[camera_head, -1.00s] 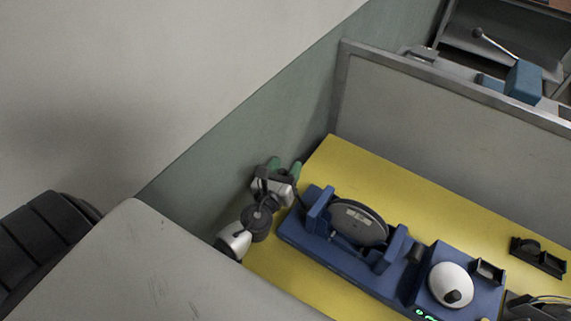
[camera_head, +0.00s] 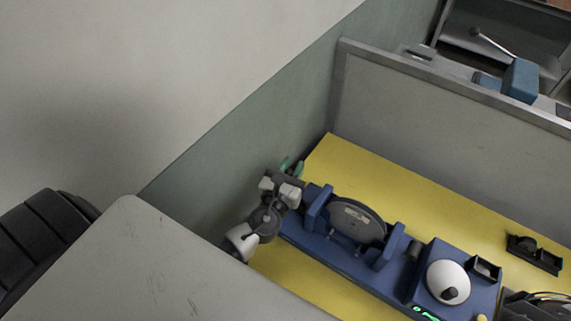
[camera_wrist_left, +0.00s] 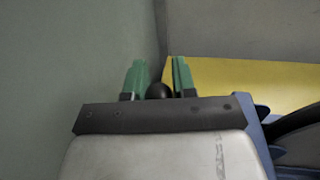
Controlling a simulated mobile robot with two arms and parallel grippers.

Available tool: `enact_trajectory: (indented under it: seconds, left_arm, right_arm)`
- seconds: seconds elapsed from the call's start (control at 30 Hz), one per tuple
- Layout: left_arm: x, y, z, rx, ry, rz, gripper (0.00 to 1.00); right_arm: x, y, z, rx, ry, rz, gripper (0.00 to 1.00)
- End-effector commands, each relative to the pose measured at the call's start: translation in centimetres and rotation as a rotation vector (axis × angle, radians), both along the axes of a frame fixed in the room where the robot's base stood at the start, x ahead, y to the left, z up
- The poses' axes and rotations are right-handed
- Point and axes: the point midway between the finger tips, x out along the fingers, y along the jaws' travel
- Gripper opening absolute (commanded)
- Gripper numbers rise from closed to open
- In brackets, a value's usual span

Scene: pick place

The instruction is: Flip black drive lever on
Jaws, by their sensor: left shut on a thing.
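The blue machine (camera_head: 330,250) carries a grey disc (camera_head: 357,221) between blue supports and a white dome with a black knob (camera_head: 449,283) at its right end. My left gripper (camera_head: 291,167) is at the machine's far left end. In the left wrist view, the round black end of the drive lever (camera_wrist_left: 160,91) sits between the green fingers (camera_wrist_left: 157,80), and the gripper is shut on it. The lever's shaft is hidden behind the gripper body, and the lever is hidden in the head view. My right gripper is not in view.
The machine stands on a yellow tabletop (camera_head: 400,185). A grey partition (camera_head: 430,130) rises behind it, and a green-grey wall (camera_head: 230,150) is close to my left gripper. A small black holder (camera_head: 535,255) lies at the right. A grey panel (camera_head: 150,265) fills the front left.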

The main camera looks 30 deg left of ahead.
Motion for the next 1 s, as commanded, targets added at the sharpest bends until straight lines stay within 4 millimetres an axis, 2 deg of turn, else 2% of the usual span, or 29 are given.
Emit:
enact_trajectory:
  seconds: [0.17, 0.47, 0.5, 0.63, 1.0]
  left_arm:
    - [-0.2, -1.8, 0.6, 0.165, -0.007, 0.003, 0.0]
    - [-0.2, -1.9, 0.6, 0.185, -0.009, 0.005, 0.0]
    - [-0.2, -1.9, 0.6, 0.185, -0.009, 0.005, 0.29]
    - [-0.2, -1.9, 0.6, 0.183, -0.009, 0.004, 0.49]
    - [-0.8, -2.1, 0.5, 0.178, -0.011, 0.002, 0.51]
  right_arm:
    - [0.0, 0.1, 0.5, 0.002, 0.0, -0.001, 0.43]
    - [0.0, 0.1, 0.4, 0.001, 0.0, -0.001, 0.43]
    - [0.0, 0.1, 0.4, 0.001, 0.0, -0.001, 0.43]
    - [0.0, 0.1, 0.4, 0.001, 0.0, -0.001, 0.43]
    - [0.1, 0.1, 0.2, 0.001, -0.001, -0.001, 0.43]
